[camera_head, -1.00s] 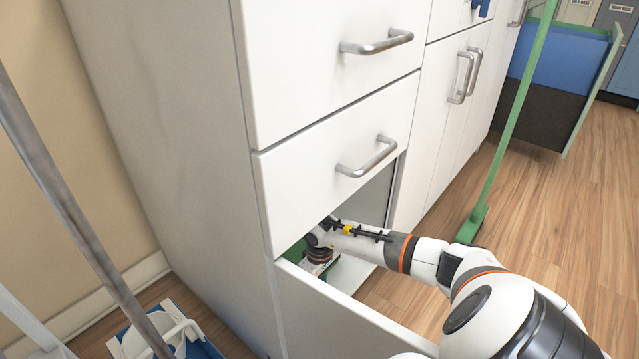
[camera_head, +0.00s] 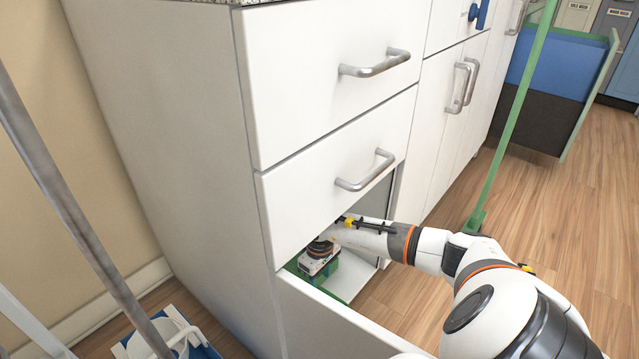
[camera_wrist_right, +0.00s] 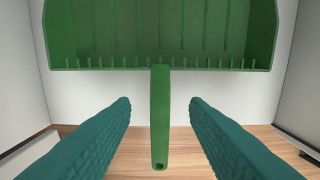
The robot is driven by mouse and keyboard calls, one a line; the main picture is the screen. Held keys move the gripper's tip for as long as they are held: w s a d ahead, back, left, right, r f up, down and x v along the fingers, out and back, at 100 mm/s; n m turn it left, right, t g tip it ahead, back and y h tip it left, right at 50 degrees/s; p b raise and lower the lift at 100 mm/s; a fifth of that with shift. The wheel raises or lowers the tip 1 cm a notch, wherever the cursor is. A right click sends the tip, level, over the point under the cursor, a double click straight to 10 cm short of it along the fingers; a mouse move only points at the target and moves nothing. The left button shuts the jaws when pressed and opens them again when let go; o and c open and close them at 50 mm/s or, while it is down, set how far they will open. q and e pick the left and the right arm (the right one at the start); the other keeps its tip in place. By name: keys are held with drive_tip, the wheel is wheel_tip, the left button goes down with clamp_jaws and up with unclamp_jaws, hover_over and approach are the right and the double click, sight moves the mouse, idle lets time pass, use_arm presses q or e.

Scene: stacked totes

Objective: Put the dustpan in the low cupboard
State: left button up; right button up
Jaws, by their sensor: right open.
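The low cupboard is the open bottom bay of the white cabinet, with a white front panel (camera_head: 345,325) standing out before it. The green dustpan (camera_wrist_right: 160,35) lies inside between white walls. Its handle (camera_wrist_right: 160,125) points toward my wrist camera. In the head view only a little green of the dustpan (camera_head: 340,290) shows below my wrist; the rest is hidden by the cabinet and my arm. My right gripper (camera_wrist_right: 160,125) is open, one teal finger on each side of the handle, with gaps on both sides. My left gripper is out of view.
Closed drawers with metal handles (camera_head: 366,170) sit right above the opening. A green broom (camera_head: 505,140) stands upright at the right. A grey pole (camera_head: 60,195) and a blue and white item (camera_head: 165,338) are at the left.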

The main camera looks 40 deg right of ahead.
wheel_tip(320, 180, up, 3)
drive_tip(key=shift+f+p, duration=0.1)
drive_tip(key=shift+p, duration=0.35)
drive_tip(key=shift+s, duration=0.1)
